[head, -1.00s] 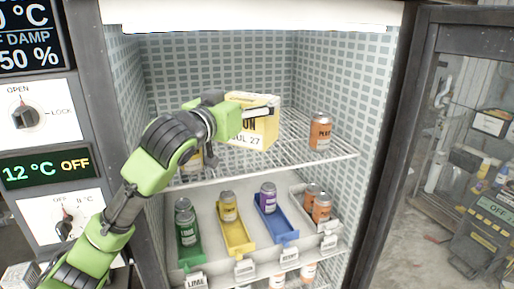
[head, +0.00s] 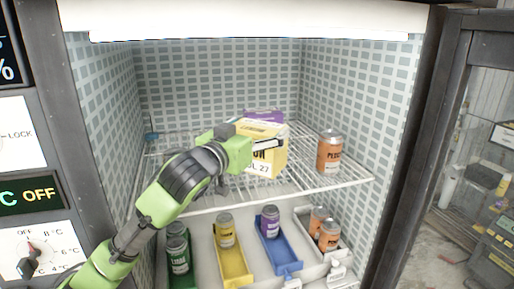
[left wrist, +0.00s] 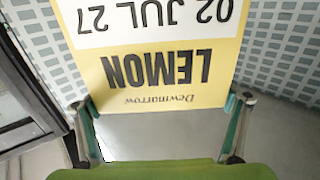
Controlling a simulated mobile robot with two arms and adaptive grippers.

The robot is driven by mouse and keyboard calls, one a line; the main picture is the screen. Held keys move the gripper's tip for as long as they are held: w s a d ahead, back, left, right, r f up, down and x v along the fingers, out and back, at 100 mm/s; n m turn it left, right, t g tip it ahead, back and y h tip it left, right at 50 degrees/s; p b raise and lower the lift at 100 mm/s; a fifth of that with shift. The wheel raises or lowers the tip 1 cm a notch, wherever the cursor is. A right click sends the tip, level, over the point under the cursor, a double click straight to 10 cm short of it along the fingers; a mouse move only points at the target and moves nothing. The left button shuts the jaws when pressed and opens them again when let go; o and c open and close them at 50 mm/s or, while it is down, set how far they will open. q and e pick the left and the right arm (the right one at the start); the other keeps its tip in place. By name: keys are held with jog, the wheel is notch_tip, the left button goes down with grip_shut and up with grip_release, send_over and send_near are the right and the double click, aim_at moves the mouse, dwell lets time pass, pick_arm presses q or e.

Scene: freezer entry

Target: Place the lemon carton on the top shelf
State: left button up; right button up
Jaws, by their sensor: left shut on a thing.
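The yellow lemon carton (head: 272,161) has a white date label. It is upright, over the wire top shelf (head: 317,176) inside the freezer. My left gripper (head: 258,146) is shut on it, with a finger along its near side. I cannot tell whether the carton's base touches the wires. In the left wrist view the carton (left wrist: 160,75) shows its LEMON print upside down between the fingers of my left gripper (left wrist: 162,108). My right gripper is in neither view.
An orange plum can (head: 330,152) stands on the top shelf at right. A purple box (head: 264,115) is behind the carton. Below, green, yellow (head: 235,266), blue (head: 280,251) and white bins hold cans. Shelf wires are bare between the carton and the plum can.

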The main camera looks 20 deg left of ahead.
aim_at(268, 163)
pick_arm(q)
jog(key=f+b, duration=0.1)
jog(key=f, duration=0.1)
jog(key=w+f+b, duration=0.1)
jog(key=f+b, duration=0.1)
jog(key=shift+f, duration=0.4)
jog(key=shift+r, duration=0.1)
jog(key=shift+s+r, duration=0.1)
jog(key=shift+s, duration=0.1)
jog(key=o, duration=1.5)
jog(key=shift+w+f, duration=0.1)
jog(key=shift+f, duration=0.2)
jog(key=shift+c, duration=0.2)
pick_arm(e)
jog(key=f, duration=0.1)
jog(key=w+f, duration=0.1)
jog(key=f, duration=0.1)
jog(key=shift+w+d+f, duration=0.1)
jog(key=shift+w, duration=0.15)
pick_arm(q)
jog(key=shift+s+r, duration=0.15)
jog(key=shift+s, duration=0.05)
